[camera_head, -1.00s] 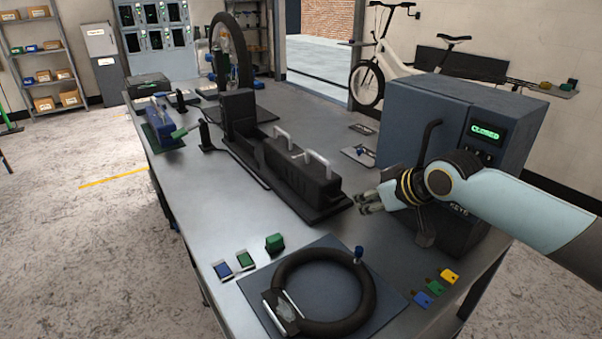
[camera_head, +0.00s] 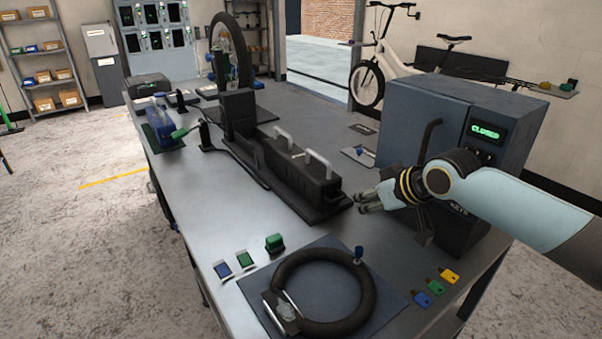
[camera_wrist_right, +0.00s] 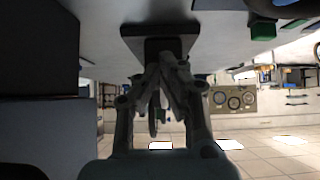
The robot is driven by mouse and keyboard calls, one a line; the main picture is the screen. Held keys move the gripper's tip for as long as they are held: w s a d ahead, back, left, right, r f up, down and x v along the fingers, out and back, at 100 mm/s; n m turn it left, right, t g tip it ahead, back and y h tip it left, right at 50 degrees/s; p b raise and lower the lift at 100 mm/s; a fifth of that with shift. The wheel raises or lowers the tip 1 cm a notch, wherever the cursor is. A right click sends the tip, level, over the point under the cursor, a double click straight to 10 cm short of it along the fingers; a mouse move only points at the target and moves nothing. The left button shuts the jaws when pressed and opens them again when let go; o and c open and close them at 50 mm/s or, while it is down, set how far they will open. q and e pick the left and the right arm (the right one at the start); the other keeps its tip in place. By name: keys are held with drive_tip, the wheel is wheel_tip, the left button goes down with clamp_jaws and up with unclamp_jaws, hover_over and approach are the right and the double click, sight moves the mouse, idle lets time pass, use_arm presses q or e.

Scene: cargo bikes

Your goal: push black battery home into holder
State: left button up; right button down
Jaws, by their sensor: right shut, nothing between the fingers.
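The black battery (camera_head: 312,178), a long block with two silver handles on top, lies in the black holder (camera_head: 238,112) along the middle of the workbench. The holder has a tall block at its far end and a flat base plate. How closely the battery's far end meets the tall block cannot be told. My right gripper (camera_head: 360,203) is shut and empty, just right of the battery's near end, with a small gap seeming to remain. In the right wrist view, the fingertips (camera_wrist_right: 166,62) overlap a dark block on a plate (camera_wrist_right: 127,30). My left gripper is not in view.
A large dark box (camera_head: 425,120) with a green display reading CLOSED stands right beside my right arm. A mat (camera_head: 385,285) with a black ring lies at the near edge, with small coloured tags around it.

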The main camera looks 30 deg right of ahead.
sight(293, 152)
drive_tip(key=shift+w+a+b, duration=0.15)
drive_tip(key=shift+w+b, duration=0.6)
drive_tip(key=shift+w, duration=1.05)
drive_tip(key=shift+w+a+b, duration=0.15)
drive_tip(key=shift+w+b, duration=0.65)
drive_tip(key=shift+w, duration=0.95)
drive_tip(key=shift+w+a+b, duration=0.15)
drive_tip(key=shift+w+b, duration=0.6)
drive_tip(key=shift+w, duration=1.05)
drive_tip(key=shift+w+a+b, duration=0.15)
drive_tip(key=shift+w+b, duration=0.55)
drive_tip(key=shift+w, duration=0.65)
drive_tip(key=shift+w+a+b, duration=0.1)
drive_tip(key=shift+w+b, duration=0.6)
drive_tip(key=shift+w, duration=0.65)
drive_tip(key=shift+w+a+b, duration=0.15)
drive_tip(key=shift+w+b, duration=0.8)
drive_tip(key=shift+w, duration=0.4)
drive_tip(key=shift+w+a+b, duration=0.1)
drive_tip(key=shift+w+b, duration=0.85)
drive_tip(key=shift+w, duration=0.35)
drive_tip(key=shift+w+a+f+b, duration=0.1)
drive_tip(key=shift+w+a+b, duration=0.05)
drive_tip(key=shift+w+b, duration=1.75)
drive_tip(key=shift+w+a+b, duration=0.1)
drive_tip(key=shift+w+b, duration=0.6)
drive_tip(key=shift+w, duration=0.05)
drive_tip(key=shift+r, duration=0.2)
